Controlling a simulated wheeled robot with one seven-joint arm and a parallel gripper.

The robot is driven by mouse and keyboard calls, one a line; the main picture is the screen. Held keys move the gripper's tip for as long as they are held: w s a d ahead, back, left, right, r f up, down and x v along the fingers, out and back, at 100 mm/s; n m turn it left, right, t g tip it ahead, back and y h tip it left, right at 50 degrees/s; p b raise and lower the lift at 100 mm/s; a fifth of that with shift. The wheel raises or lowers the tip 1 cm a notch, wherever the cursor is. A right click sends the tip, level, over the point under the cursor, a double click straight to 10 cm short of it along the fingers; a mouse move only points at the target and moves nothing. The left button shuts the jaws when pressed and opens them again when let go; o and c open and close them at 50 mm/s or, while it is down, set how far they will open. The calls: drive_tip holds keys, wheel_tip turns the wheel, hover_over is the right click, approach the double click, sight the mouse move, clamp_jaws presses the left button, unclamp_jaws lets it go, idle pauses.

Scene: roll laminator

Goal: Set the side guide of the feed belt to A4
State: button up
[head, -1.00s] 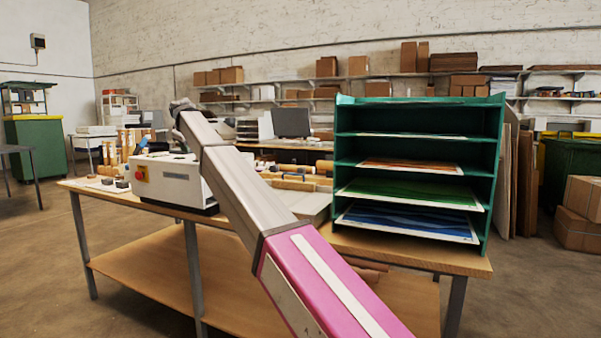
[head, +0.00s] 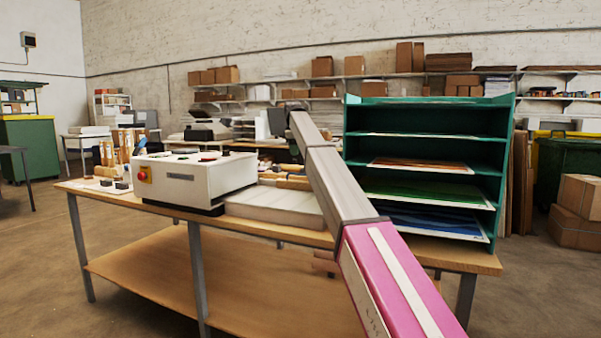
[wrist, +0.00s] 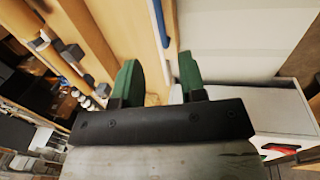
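The white laminator (head: 185,180) stands on the wooden table, with a red button on a yellow plate at its left. A low pale flat bed, apparently the feed belt (head: 280,207), adjoins its right side. In the wrist view a broad white surface (wrist: 230,40) fills the upper right, with a thin blue strip (wrist: 159,22) along its left; I cannot tell whether that strip is the side guide. The A4 mark cannot be made out. My gripper (wrist: 157,75) has two green fingers spread apart, with nothing seen held between them. In the head view my arm hides it.
A green shelf rack (head: 351,150) with coloured sheets stands on the right of the table (head: 455,257), close to my arm. Wooden rolls (head: 290,183) lie behind the feed belt. Small dark blocks (head: 121,184) lie on the table's left end.

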drive_tip(key=f, duration=0.3)
drive_tip(key=w+f, duration=0.1)
drive_tip(key=f, duration=0.2)
drive_tip(key=w+f, duration=0.1)
drive_tip(key=f, duration=0.3)
drive_tip(key=shift+d, duration=0.35)
drive_tip(key=shift+s, duration=0.1)
clamp_jaws()
